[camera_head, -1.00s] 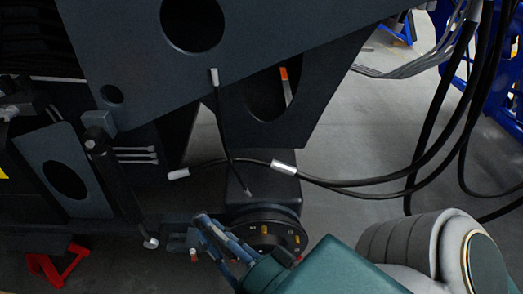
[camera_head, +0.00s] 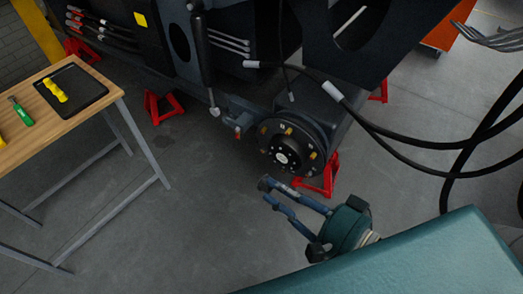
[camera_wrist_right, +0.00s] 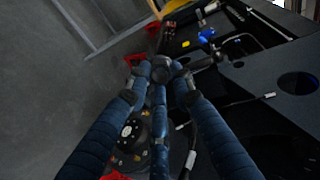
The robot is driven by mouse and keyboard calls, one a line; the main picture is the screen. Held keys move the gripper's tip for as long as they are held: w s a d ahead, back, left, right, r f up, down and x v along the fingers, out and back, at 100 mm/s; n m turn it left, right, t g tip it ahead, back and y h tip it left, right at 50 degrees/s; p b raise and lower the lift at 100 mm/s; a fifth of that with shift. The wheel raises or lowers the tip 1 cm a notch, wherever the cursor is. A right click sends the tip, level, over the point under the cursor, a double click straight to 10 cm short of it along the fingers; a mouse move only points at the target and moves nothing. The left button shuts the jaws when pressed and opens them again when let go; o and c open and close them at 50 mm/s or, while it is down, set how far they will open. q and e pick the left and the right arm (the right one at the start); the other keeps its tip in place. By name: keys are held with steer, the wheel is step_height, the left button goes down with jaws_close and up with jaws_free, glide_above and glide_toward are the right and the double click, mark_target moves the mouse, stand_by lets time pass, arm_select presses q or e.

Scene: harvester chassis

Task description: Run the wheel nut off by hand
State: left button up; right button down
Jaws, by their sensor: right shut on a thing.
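The wheel hub (camera_head: 288,146), a dark round disc with gold-coloured studs or nuts around a pale centre, sits under the chassis in the head view. It also shows in the right wrist view (camera_wrist_right: 132,130), partly behind my fingers. My right gripper (camera_head: 270,192) is just below the hub in the picture, seemingly apart from it. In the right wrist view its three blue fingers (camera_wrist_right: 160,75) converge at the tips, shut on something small. The fingertips hide it almost wholly; it is likely the wheel nut, but its shape is unclear. My left gripper is not in view.
A red stand (camera_head: 320,178) is behind and below the hub, and another (camera_head: 162,104) stands to the left. A wooden-topped table (camera_head: 50,135) at left carries a dark tray (camera_head: 72,90) and a green tool (camera_head: 21,113). Black hoses (camera_head: 420,142) hang at right. Floor between is clear.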

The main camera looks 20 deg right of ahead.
steer(key=a+f+n+g, duration=0.45)
steer(key=f+g, duration=0.35)
steer(key=f, duration=0.5)
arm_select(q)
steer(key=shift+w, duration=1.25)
arm_select(e)
steer(key=w+d+f+m+h, duration=0.2)
steer(key=d+f+m+h, duration=0.1)
steer(key=f+m+h, duration=0.1)
steer(key=shift+w+f+g+h, duration=0.15)
steer(key=shift+f+g+h, duration=0.3)
steer(key=shift+f, duration=0.95)
